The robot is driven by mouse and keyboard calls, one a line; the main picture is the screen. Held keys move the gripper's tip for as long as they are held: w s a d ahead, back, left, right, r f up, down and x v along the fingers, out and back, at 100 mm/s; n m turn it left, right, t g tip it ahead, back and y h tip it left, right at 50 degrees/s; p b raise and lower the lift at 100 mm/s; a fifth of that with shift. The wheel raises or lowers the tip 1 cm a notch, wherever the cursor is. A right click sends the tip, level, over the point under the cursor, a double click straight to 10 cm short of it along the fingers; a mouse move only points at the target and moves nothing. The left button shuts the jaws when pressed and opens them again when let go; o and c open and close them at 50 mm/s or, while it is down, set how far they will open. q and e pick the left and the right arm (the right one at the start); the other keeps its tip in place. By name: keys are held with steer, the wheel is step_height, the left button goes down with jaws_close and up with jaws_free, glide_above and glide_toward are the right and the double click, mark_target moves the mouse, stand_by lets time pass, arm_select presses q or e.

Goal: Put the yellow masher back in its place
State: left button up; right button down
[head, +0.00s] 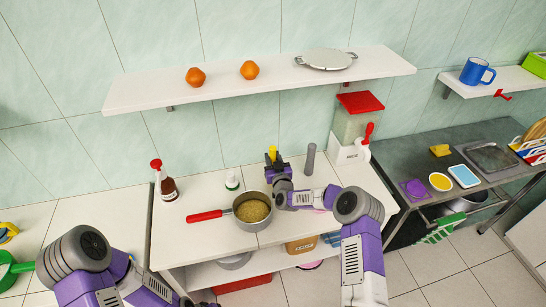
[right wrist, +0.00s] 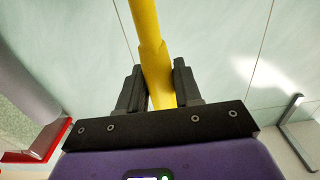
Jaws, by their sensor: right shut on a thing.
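The yellow masher (head: 272,152) shows only as a short piece of yellow between the fingers of my right gripper (head: 273,158), above the back of the white counter. In the right wrist view, the yellow masher handle (right wrist: 148,38) runs up from between the two dark fingers of my right gripper (right wrist: 158,88), which is shut on it. The handle leans slightly. The masher's other end is hidden behind the gripper. My left arm comes in at the lower left of the head view, but its gripper is not visible.
A pot (head: 252,208) with a red handle stands in front of my right gripper. A white shelf (head: 215,93) hangs above.

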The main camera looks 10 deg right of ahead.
steer(key=shift+f, duration=0.55)
stand_by(0.4)
steer(key=shift+c, duration=0.7)
jaws_free()
steer(key=s, duration=1.4)
stand_by(0.4)
stand_by(0.5)
